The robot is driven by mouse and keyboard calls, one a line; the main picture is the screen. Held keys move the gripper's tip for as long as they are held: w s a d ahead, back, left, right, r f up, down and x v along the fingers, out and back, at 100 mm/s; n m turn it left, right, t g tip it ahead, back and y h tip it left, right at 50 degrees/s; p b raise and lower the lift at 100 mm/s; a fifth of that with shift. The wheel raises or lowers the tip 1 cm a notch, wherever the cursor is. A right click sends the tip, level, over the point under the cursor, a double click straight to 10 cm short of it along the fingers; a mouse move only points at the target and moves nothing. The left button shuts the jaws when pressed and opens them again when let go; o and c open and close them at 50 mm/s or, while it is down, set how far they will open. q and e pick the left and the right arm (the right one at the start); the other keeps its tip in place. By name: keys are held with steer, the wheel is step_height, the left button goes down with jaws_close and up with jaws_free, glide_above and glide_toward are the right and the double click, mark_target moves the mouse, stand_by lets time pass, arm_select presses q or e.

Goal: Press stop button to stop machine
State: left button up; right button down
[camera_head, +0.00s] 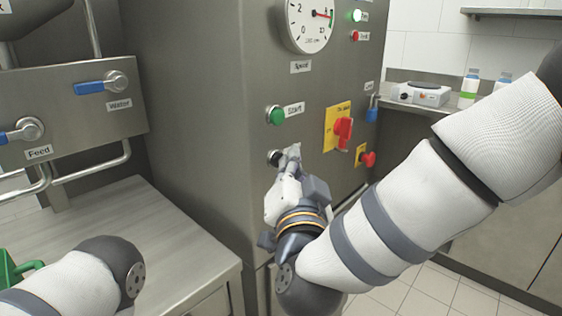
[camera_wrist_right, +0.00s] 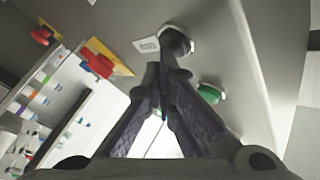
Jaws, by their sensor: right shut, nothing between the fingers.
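A black round button (camera_head: 275,157) sits on the steel machine front, directly below the green Start button (camera_head: 276,115). Its label is hidden in the head view. My right gripper (camera_head: 291,153) is shut and empty, with its fingertips right beside the black button, partly covering it. In the right wrist view the shut fingertips (camera_wrist_right: 167,70) point at the black button (camera_wrist_right: 177,42), with the green button (camera_wrist_right: 210,93) off to the right. I cannot tell whether the tips touch the button. My left gripper is out of view.
A red rotary switch (camera_head: 343,131) on a yellow plate and a red knob (camera_head: 368,159) are to the right of the buttons. A speed gauge (camera_head: 309,24) is above. Blue-handled Water (camera_head: 102,83) and Feed valves are at left, above a steel table (camera_head: 165,225).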

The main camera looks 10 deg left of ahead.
arm_select(q)
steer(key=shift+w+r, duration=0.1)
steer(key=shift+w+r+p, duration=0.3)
steer(key=shift+p, duration=0.1)
arm_select(e)
steer(key=shift+s+d, duration=0.35)
steer(key=shift+d, duration=0.2)
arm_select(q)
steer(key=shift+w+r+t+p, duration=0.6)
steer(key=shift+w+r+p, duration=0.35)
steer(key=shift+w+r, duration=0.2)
arm_select(e)
steer(key=s+d, duration=0.2)
steer(key=d, duration=0.1)
steer(key=s+d, duration=0.1)
steer(key=shift+s+d, duration=0.25)
steer(key=shift+d, duration=0.15)
